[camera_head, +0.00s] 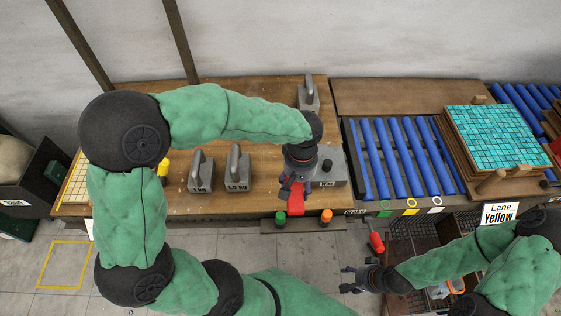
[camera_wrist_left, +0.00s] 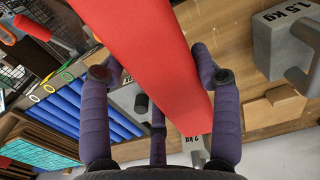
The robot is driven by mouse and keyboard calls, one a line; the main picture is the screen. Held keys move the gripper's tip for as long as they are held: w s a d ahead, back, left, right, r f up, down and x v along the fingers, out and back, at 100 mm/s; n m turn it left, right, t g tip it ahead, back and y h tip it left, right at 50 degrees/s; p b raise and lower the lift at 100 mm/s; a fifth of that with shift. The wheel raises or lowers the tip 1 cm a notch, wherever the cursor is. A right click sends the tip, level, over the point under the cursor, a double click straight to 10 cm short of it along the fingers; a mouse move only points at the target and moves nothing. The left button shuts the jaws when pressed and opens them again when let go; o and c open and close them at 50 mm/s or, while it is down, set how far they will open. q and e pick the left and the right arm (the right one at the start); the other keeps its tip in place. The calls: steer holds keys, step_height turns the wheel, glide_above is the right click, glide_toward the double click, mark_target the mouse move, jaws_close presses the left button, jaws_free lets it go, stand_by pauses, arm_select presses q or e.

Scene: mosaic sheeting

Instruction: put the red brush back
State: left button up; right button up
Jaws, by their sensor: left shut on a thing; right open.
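My left gripper (camera_head: 293,184) is shut on the red brush (camera_head: 296,200) above the front edge of the wooden bench. In the left wrist view the red brush (camera_wrist_left: 160,50) fills the space between the fingers of my left gripper (camera_wrist_left: 161,76). It looks like a long flat red piece; bristles do not show. Its upper end is hidden by the gripper in the head view. My right gripper (camera_head: 358,280) is open and empty at the lower right, low in front of the bench.
Several grey weights (camera_head: 238,168) stand on the bench (camera_head: 120,190). Green (camera_head: 280,217) and orange (camera_head: 326,216) knobs are at its front edge. Blue rollers (camera_head: 405,155) and a teal mosaic sheet (camera_head: 495,135) lie right. A red-handled tool (camera_head: 376,240) is near my right gripper.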

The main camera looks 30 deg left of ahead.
arm_select(q)
steer(key=w+a+f, duration=0.1)
steer(key=a, duration=0.1)
steer(key=w+a+f+b, duration=0.1)
steer(key=w+a, duration=0.1)
steer(key=w+a+f+b, duration=0.1)
steer(key=w, duration=0.1)
steer(key=shift+a+f, duration=0.4)
steer(key=w+a+f, duration=0.1)
steer(key=w+a+f+b, duration=0.1)
steer(key=f, duration=0.1)
steer(key=w+a+f+b, duration=0.1)
steer(key=f, duration=0.1)
steer(key=shift+w+a, duration=0.2)
steer(key=shift+a, duration=0.15)
steer(key=shift+w+a+f+b, duration=0.1)
steer(key=shift+a+f+b, duration=0.05)
steer(key=shift+f+b, duration=0.15)
steer(key=shift+w+a+f+b, duration=0.15)
steer(key=shift+f+b, duration=0.4)
steer(key=shift+f, duration=1.15)
steer(key=shift+f, duration=0.15)
steer(key=o, duration=1.2)
